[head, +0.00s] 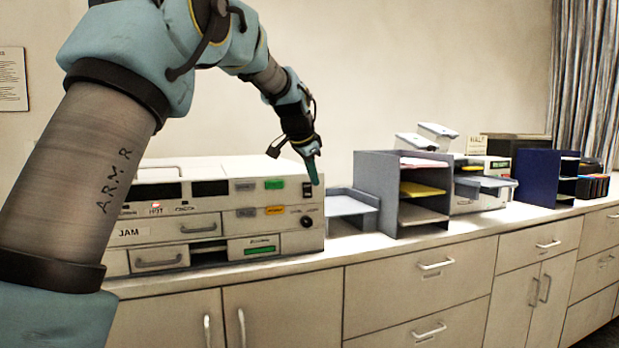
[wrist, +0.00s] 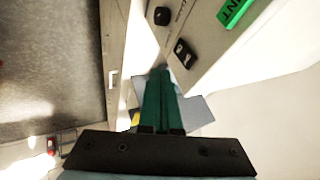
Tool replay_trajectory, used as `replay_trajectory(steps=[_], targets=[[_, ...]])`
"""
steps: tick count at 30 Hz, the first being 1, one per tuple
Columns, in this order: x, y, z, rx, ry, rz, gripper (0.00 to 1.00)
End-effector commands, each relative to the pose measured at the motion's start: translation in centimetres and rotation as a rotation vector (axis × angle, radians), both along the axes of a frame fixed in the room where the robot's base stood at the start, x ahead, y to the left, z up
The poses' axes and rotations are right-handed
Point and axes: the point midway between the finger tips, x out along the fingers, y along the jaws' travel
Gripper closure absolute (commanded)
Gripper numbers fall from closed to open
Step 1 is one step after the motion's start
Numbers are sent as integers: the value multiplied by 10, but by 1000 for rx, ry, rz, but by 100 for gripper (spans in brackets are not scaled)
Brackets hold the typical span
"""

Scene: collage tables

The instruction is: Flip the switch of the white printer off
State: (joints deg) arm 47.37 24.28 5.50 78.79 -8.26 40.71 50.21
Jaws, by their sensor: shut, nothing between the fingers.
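The white printer (head: 165,222) stands on the counter at the left in the head view. Its black rocker switch (head: 307,189) is at the upper right of its front, above a round black knob (head: 306,222). My gripper (head: 316,182) is shut and empty, its green fingers pointing down at the printer's right front corner, close to the switch. In the wrist view the shut fingers (wrist: 160,72) end just beside the switch (wrist: 183,53). I cannot tell whether they touch it. The printer's front (wrist: 215,60) fills the upper right there.
A grey tray (head: 350,206) and a grey paper sorter (head: 377,200) stand right of the printer. Farther right are another pale machine (head: 497,165) and a dark blue sorter (head: 537,175). The counter's front strip (head: 400,247) is clear.

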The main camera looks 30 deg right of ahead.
Motion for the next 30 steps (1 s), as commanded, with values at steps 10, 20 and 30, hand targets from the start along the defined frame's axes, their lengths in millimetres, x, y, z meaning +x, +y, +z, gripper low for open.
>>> replay_trajectory(steps=[10, 20, 30], targets=[[-12, 26, 53, -2, -2, 1, 100], [-20, 42, 86, 0, 0, 1, 100], [-21, 43, 88, 0, 0, 1, 100]])
